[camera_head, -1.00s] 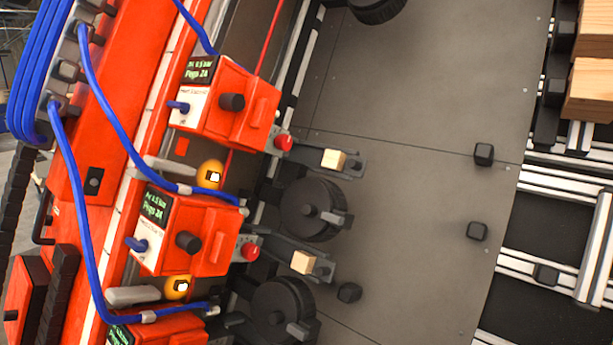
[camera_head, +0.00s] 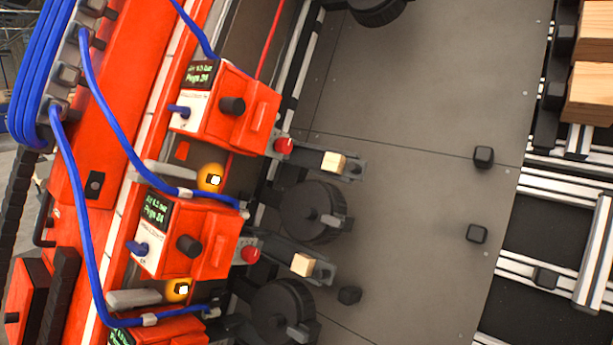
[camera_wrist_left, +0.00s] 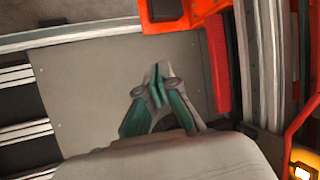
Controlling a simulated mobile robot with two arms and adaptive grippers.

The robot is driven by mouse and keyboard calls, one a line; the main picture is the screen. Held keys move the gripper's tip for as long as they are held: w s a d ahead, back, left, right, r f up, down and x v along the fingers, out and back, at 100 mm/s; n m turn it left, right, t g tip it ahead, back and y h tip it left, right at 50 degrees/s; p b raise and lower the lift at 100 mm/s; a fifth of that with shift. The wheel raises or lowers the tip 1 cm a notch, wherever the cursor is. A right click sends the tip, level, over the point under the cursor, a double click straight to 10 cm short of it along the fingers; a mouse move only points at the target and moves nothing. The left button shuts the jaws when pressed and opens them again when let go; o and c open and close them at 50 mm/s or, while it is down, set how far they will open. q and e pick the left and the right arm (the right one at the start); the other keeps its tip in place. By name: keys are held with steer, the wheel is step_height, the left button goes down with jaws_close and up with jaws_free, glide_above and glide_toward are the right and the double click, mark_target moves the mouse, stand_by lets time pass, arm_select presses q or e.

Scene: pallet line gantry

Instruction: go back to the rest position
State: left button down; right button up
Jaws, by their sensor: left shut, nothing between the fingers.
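My left gripper (camera_wrist_left: 158,72) shows in the left wrist view, with its green-and-grey fingers closed together and nothing between them. It hangs over a bare grey plate (camera_wrist_left: 75,85), apart from the orange-red parts to its right. Neither of my grippers shows in the head view.
In the head view, orange-red units (camera_head: 228,108) with blue hoses (camera_head: 107,128) line the left. Arms with small wooden blocks (camera_head: 334,162) and black wheels (camera_head: 312,211) jut over the grey plate (camera_head: 420,90). Metal rails (camera_head: 565,190) and wooden boards (camera_head: 592,92) stand at the right.

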arm_select(q)
steer(key=s+f+g, duration=0.2)
steer(key=s+f, duration=0.3)
steer(key=s, duration=0.5)
steer(key=s+f+g, duration=0.2)
steer(key=s+f, duration=0.3)
steer(key=s, duration=0.4)
steer(key=s+d+f+n+g+y, duration=0.1)
steer(key=s+f+g, duration=0.2)
steer(key=s, duration=0.7)
step_height(320, 180, down, 2)
steer(key=shift+s+f, duration=0.1)
steer(key=shift+s, duration=0.25)
